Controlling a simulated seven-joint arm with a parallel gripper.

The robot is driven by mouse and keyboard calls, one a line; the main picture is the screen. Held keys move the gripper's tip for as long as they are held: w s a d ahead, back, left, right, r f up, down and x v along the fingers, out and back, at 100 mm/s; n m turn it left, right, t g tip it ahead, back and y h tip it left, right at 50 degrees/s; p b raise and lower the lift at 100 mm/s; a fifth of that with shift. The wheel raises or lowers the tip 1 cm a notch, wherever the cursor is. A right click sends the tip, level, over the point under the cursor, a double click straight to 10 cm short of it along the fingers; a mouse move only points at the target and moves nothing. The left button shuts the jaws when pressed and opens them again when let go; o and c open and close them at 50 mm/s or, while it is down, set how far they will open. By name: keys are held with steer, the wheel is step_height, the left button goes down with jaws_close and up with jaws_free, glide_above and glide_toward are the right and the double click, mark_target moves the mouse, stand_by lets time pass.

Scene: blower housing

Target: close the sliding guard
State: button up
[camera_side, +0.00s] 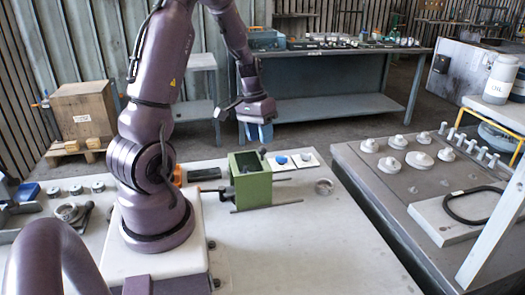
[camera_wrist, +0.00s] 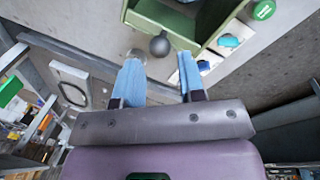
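The green blower housing (camera_side: 250,182) stands on the light table, with dark rails (camera_side: 265,206) at its base. It also shows at the top of the wrist view (camera_wrist: 185,22), partly cut off, with its open inside visible. A dark round knob (camera_wrist: 160,45) shows at the housing; I take it to belong to the sliding guard, whose panel I cannot make out clearly. My gripper (camera_wrist: 160,74) has blue fingers that are apart with nothing between them. In the side view my gripper (camera_side: 257,132) hangs above the housing, clear of it.
Round metal parts (camera_side: 76,190) lie at the left. The table front is clear. Another bench (camera_side: 400,200) stands right.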

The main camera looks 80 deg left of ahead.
mark_target(263, 150)
steer(key=f, duration=0.4)
steer(key=shift+w+d+f, duration=0.3)
steer(key=shift+d+f, duration=0.1)
jaws_close()
steer(key=shift+s, duration=0.95)
jaws_free()
steer(key=shift+w+r, duration=0.1)
steer(key=shift+r, duration=0.05)
